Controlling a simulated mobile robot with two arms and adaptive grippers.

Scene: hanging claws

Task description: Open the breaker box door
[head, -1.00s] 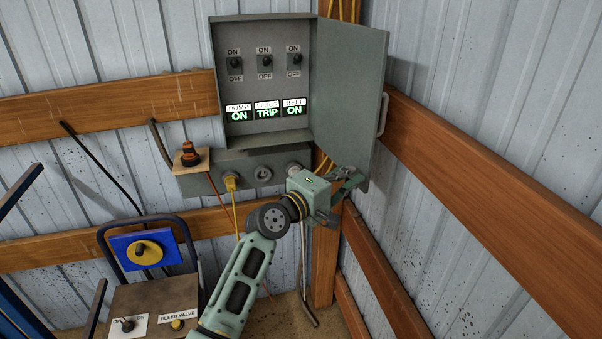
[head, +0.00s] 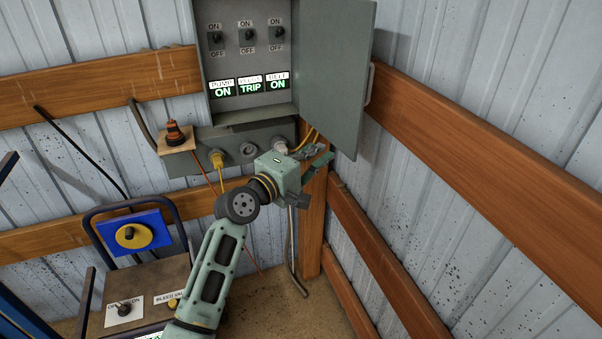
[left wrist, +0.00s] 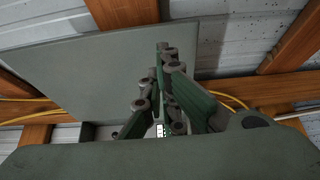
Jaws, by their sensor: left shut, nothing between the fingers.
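The grey breaker box (head: 240,108) is on the wall at the top of the head view. Its door (head: 335,75) stands wide open, swung out to the right, with a handle (head: 370,84) on its outer edge. Inside are several ON/OFF switches and lit labels reading ON, TRIP and ON. My left gripper (head: 322,160) is below the door's lower edge, shut and empty. In the left wrist view the gripper's fingers (left wrist: 162,60) are together in front of the grey door panel (left wrist: 75,80); I cannot tell whether they touch it. My right gripper is out of view.
A grey outlet strip (head: 228,148) with a yellow plug sits under the box. An orange-black knob (head: 176,133) stands on a small board at left. A cart with a blue panel (head: 118,230) and a BLEED VALVE label is lower left. Wooden rails (head: 480,165) line the right wall.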

